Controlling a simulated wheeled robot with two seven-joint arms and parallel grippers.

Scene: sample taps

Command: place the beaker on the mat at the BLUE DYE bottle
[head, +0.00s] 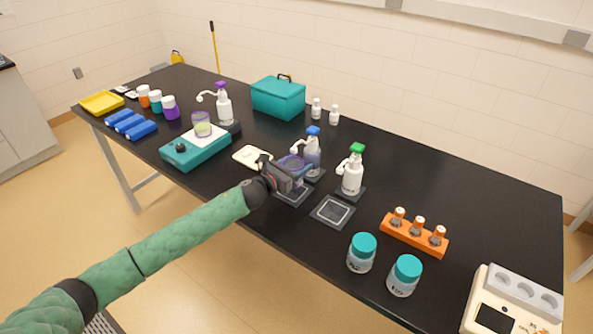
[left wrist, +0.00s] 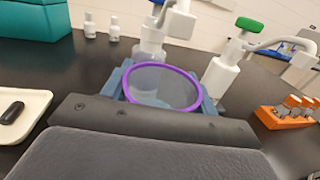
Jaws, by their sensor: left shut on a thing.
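My left gripper (head: 291,173) is shut on a clear beaker with a purple rim (head: 299,164). In the left wrist view the beaker (left wrist: 160,88) stands upright between the blue fingers. It is over the dark mat with a pale outline (head: 297,199), in front of the blue-topped pump bottle (head: 312,155). I cannot tell whether its base touches the mat, as the gripper hides it. The blue-topped bottle (left wrist: 150,45) is just behind the beaker in the left wrist view. Its label is not readable. My right gripper is in neither view.
A green-topped pump bottle (head: 352,175) stands to the right, with an empty mat (head: 333,211) before it. A white tray (head: 250,154) lies to the left. Two teal-lidded jars (head: 361,252) and an orange rack (head: 413,238) are farther right. A teal device (head: 190,153) holds another beaker (head: 202,125).

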